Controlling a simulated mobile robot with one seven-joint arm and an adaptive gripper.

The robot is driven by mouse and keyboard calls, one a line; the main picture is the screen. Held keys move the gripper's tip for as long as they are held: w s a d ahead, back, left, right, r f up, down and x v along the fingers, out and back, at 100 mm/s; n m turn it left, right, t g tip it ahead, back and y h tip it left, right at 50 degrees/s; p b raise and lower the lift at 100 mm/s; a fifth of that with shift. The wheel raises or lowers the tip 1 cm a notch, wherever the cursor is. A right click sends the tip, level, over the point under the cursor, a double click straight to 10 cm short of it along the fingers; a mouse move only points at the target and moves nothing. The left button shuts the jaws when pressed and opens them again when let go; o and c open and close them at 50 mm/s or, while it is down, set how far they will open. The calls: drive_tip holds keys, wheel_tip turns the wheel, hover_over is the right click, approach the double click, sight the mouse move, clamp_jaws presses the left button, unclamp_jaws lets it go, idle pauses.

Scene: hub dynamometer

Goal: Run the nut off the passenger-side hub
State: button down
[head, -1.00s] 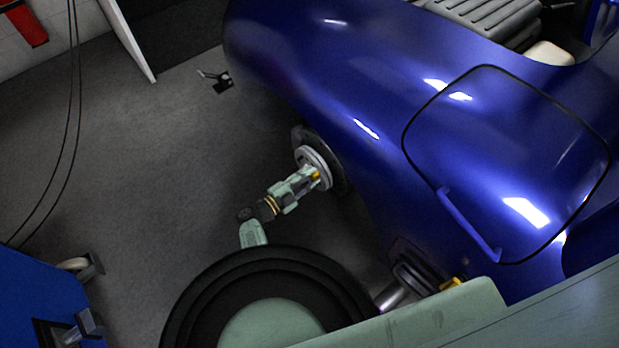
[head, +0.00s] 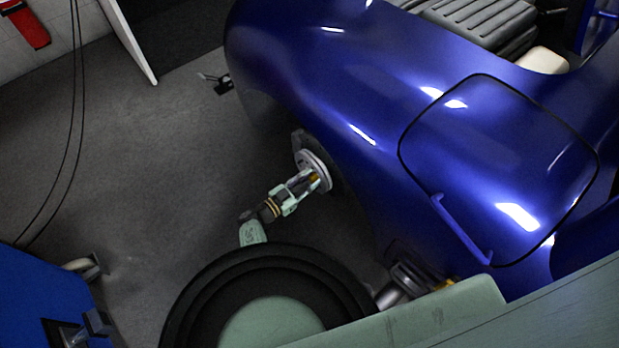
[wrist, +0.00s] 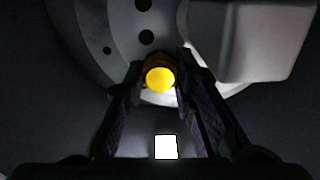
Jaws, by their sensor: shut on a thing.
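The hub (head: 321,163) is a pale grey disc at the side of the blue car body in the head view. The wrist view shows its face close up (wrist: 98,28), with dark round holes. My gripper (head: 309,182) reaches the hub from the lower left and is shut on the nut. Whether the nut is still threaded is hidden behind it.
A pale block (wrist: 248,40) stands close to the right finger. The blue car body (head: 320,90) overhangs the hub. A grey cylindrical part (head: 398,288) with yellow beside it lies lower right. A blue cabinet (head: 40,300) stands lower left. The floor (head: 150,170) left is clear.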

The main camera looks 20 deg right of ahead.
drive_tip(key=n, duration=0.4)
drive_tip(key=c, duration=1.5)
unclamp_jaws()
drive_tip(key=p+v, duration=0.1)
drive_tip(key=v, duration=0.2)
drive_tip(key=shift+s+a, duration=0.1)
drive_tip(key=shift+a, duration=0.15)
